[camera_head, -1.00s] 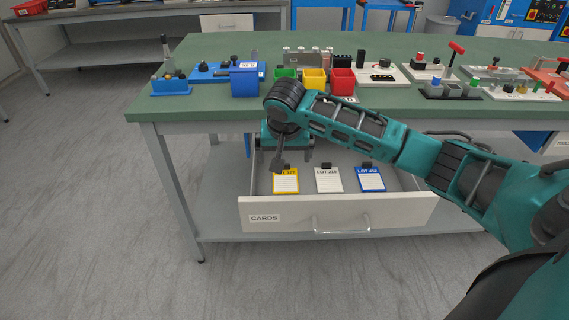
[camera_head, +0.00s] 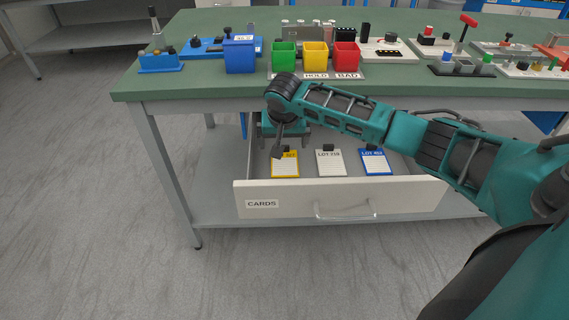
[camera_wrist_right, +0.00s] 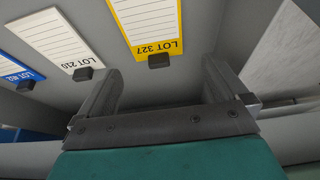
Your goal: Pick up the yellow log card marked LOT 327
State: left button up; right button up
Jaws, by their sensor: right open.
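The yellow log card (camera_head: 285,165) lies in the open drawer, leftmost of three cards. In the right wrist view the yellow card (camera_wrist_right: 148,20) reads LOT 327 and has a dark grip block (camera_wrist_right: 160,61) at its labelled end. My right gripper (camera_head: 282,147) is above the drawer, at the card's rear end, and partly covers its label in the head view. In the right wrist view my right gripper (camera_wrist_right: 160,85) is open and empty, its fingers apart, with the block in line with the gap. My left gripper is not in view.
A white card (camera_head: 330,162), LOT 210, and a blue card (camera_head: 375,161) lie to the right in the drawer (camera_head: 340,198) labelled CARDS. The green tabletop (camera_head: 200,87) overhangs behind, carrying blue, green, yellow and red bins.

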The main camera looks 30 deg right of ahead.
aim_at(284, 154)
jog(key=x, duration=0.2)
jog(key=b+x, duration=0.1)
jog(key=x, duration=0.1)
jog(key=shift+d+b, duration=0.25)
jog(key=shift+b, duration=0.05)
jog(key=shift+c, duration=0.5)
jog(key=c, duration=1)
jog(key=shift+o, duration=0.2)
jog(key=shift+r, duration=0.1)
